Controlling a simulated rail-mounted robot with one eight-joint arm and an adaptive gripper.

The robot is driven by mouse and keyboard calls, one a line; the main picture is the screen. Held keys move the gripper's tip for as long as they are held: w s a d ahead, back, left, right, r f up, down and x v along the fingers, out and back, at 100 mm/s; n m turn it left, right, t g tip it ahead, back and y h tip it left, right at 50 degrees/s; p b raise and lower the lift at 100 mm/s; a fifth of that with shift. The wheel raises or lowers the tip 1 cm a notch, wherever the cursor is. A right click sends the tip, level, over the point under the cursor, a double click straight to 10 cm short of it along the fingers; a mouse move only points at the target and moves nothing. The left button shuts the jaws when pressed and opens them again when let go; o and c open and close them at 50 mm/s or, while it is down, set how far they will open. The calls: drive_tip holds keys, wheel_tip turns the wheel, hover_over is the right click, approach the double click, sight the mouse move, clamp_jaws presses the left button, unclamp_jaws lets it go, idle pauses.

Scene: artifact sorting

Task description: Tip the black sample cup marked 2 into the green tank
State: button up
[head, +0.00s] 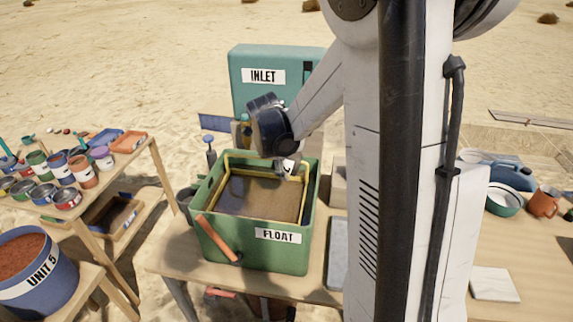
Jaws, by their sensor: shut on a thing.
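The green tank (222,237) labelled FLOAT stands on the wooden table in the middle of the head view. It has a yellow inner frame and brownish contents. My arm reaches over from the right, and its dark wrist is above the tank's far side. My gripper (287,169) is small and partly hidden below the wrist, over the tank's far right part. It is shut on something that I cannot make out. I cannot pick out the black sample cup marked 2 or its number.
An orange-handled tool (217,238) leans on the tank's front left. A teal INLET box (240,88) stands behind. Several paint cans (67,198) crowd the left table, with the UNIT 5 bucket (68,275) in front. A pan (503,199) and orange mug (543,203) lie right.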

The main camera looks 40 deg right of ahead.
drive_tip(key=t+y, duration=0.1)
drive_tip(key=r+t+y, duration=0.1)
drive_tip(key=shift+s+m+t+y, duration=0.1)
drive_tip(key=shift+m+t+y, duration=0.2)
drive_tip(key=shift+m+y, duration=0.1)
drive_tip(key=t+y+b, duration=0.1)
drive_tip(key=t+y, duration=0.1)
drive_tip(key=shift+r+m+t+b, duration=0.2)
drive_tip(key=shift+m+t+b, duration=0.1)
drive_tip(key=shift+b, duration=0.1)
drive_tip(key=shift+d+r+t+y+b, duration=0.1)
drive_tip(key=shift+r+t+y+b, duration=0.15)
drive_tip(key=shift+t+y+b, duration=0.6)
drive_tip(key=t+b, duration=0.1)
drive_tip(key=b, duration=0.1)
drive_tip(key=m+t+y+b, duration=0.1)
drive_tip(key=b, duration=0.1)
drive_tip(key=shift+r+t+y, duration=0.25)
drive_tip(key=shift+r+t, duration=0.05)
drive_tip(key=shift+t, duration=0.05)
drive_tip(key=shift+r+t+y+b, duration=0.25)
drive_tip(key=shift+t+y+b, duration=0.2)
drive_tip(key=shift+b, duration=0.35)
drive_tip(key=shift+r+m+t, duration=0.3)
drive_tip(key=shift+r+t, duration=0.05)
